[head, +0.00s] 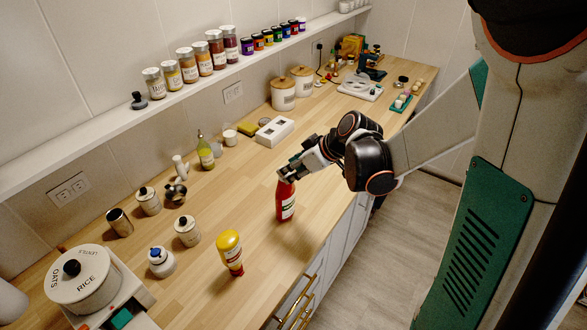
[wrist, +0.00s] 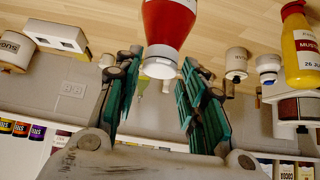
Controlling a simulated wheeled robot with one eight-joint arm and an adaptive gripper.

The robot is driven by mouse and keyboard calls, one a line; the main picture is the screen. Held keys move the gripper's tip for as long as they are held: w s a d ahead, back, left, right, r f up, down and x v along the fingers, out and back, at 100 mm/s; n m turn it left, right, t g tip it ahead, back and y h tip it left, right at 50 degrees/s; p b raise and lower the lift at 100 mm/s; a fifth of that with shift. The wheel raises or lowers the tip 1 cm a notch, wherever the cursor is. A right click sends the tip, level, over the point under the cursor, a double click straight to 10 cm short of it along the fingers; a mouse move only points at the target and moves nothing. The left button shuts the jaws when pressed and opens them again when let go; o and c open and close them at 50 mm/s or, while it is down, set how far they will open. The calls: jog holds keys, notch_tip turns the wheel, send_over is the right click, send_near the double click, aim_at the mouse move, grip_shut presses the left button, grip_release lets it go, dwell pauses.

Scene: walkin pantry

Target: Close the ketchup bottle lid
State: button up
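The red ketchup bottle (head: 286,203) stands upright near the counter's front edge. In the wrist view, which is upside down, its red body (wrist: 170,22) and pale cap end (wrist: 160,69) show between the fingers. My gripper (head: 288,174) is at the bottle's top, coming in from the right. In the wrist view, its two green-padded fingers (wrist: 162,60) are apart on either side of the cap, with gaps visible. I cannot tell whether the lid is open or shut; the gripper partly hides the bottle's top in the head view.
A yellow mustard bottle (head: 230,252) stands to the left on the wooden counter (head: 262,265). Jars, a white blue-topped pot (head: 160,262) and a green-tinted oil bottle (head: 205,152) stand farther left and back. A white box (head: 275,131) lies behind. Counter around the ketchup is clear.

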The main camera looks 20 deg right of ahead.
jog(key=v, duration=0.7)
jog(key=shift+s+r, duration=0.15)
jog(key=shift+d, duration=0.1)
